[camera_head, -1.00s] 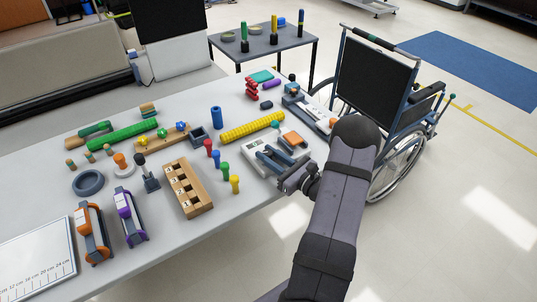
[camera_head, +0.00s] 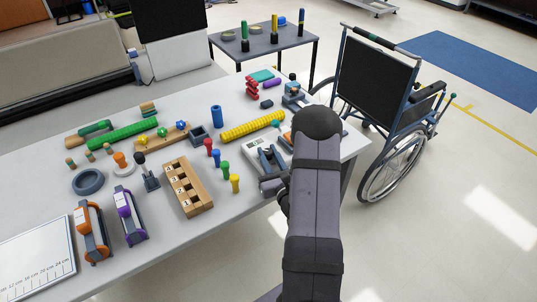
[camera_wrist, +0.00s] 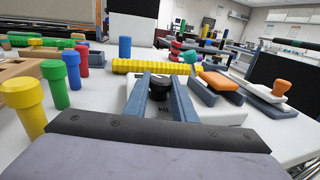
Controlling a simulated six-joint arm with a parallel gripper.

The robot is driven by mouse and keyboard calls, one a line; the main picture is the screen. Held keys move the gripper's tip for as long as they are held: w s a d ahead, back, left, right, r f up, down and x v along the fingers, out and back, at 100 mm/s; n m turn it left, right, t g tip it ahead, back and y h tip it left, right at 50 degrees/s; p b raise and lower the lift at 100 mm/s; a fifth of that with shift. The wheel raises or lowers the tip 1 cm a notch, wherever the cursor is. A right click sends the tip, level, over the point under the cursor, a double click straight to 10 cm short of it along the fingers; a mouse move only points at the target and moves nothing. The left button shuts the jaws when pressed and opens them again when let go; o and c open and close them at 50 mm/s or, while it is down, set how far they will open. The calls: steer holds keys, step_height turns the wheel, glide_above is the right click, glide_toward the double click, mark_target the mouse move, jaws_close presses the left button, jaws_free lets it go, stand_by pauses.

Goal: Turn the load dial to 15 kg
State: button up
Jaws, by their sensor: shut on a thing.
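The load dial is a black round knob (camera_wrist: 160,84) on a white panel (camera_wrist: 207,104) in the wrist view. My gripper (camera_wrist: 160,80) has its two long blue-grey fingers on either side of the knob and is shut on it. In the head view the white panel (camera_head: 252,143) lies near the table's right front edge. My gripper (camera_head: 266,160) reaches over it, and my arm hides its right part.
Coloured pegs (camera_head: 221,168) and a wooden block with holes (camera_head: 187,188) stand left of the panel. A yellow ribbed roller (camera_head: 252,127) lies behind it. An orange-topped device (camera_wrist: 219,80) is at its right. A wheelchair (camera_head: 380,100) stands beyond the table's right end.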

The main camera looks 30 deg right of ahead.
mark_target(270, 157)
steer(key=o, duration=1.1)
steer(key=shift+c, duration=0.2)
steer(key=shift+s, duration=0.1)
steer(key=b+v, duration=0.1)
steer(key=v, duration=0.4)
steer(key=shift+s, duration=0.4)
steer(key=shift+s+a, duration=0.3)
steer(key=shift+s, duration=0.4)
